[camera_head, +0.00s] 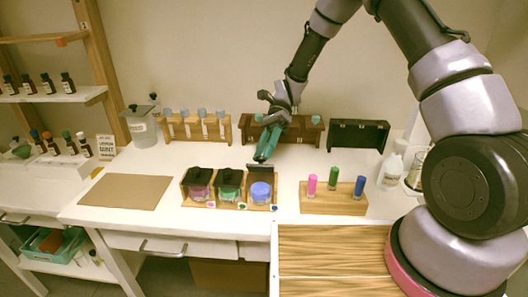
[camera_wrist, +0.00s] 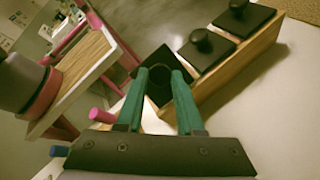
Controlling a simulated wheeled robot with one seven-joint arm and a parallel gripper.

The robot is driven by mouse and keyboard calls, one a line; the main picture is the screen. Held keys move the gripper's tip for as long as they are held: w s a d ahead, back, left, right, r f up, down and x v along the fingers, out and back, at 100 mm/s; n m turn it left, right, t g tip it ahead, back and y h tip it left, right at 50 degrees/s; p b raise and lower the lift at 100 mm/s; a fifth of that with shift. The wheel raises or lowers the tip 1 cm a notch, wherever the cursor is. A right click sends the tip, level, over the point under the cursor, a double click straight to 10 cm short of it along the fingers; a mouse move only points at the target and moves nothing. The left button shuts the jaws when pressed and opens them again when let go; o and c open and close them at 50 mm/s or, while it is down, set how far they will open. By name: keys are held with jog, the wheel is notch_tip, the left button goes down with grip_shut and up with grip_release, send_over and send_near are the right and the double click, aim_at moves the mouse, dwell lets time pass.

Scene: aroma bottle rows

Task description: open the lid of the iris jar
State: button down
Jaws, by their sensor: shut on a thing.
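I cannot read which is labelled iris. The purple and green jars have black lids on. The blue jar's top is uncovered, and its black lid (camera_head: 257,168) stands tilted up at its back edge. My gripper (camera_head: 263,157), with teal fingers, reaches down behind the blue jar to this lid. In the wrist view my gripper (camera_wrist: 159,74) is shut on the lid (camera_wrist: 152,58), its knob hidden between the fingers. Whether the lid still touches the jar is unclear.
A block (camera_head: 333,204) with pink, green and blue vials stands to the right. Behind are a wooden rack (camera_head: 195,129) of bottles, a brown rack (camera_head: 310,130) and a black rack (camera_head: 357,136). A brown mat (camera_head: 125,191) lies on the left.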

dwell(0.4)
jog(key=c, duration=0.5)
grip_release()
jog(key=v, duration=1)
jog(key=shift+w+d, duration=0.2)
jog(key=shift+w, duration=0.2)
jog(key=shift+r, duration=0.1)
